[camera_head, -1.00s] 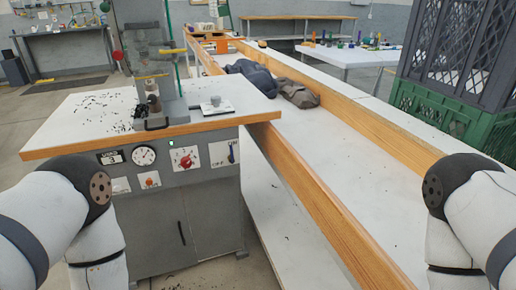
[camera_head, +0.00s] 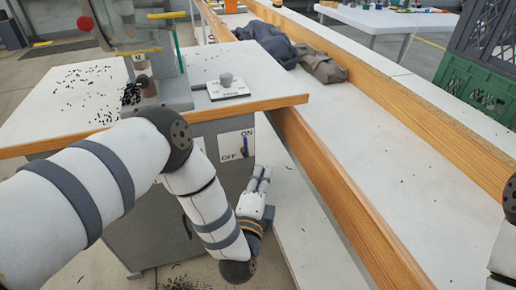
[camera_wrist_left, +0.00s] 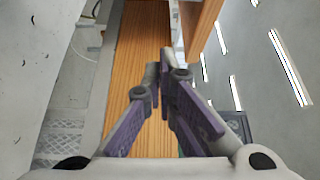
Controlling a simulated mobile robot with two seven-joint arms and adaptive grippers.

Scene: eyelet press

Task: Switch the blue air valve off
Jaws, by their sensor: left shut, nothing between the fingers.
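The blue air valve (camera_head: 245,147) is a small blue lever on a white plate on the front of the grey cabinet, under the wooden table edge. The plate reads ON at its top right and OFF at its lower left. The lever stands about upright, its top toward ON. My left gripper (camera_head: 262,174) points up, just right of and below the plate, apart from the lever. Its fingers are shut and empty; their tips also meet in the left wrist view (camera_wrist_left: 164,62), where I cannot make out the valve. My right gripper is out of view.
The wooden table edge (camera_head: 270,104) overhangs the panel. A knob on a plate (camera_head: 228,87) sits on top. A wooden bench rail (camera_head: 335,185) runs close to the right of my gripper. Dark cloths (camera_head: 322,66) lie on the bench.

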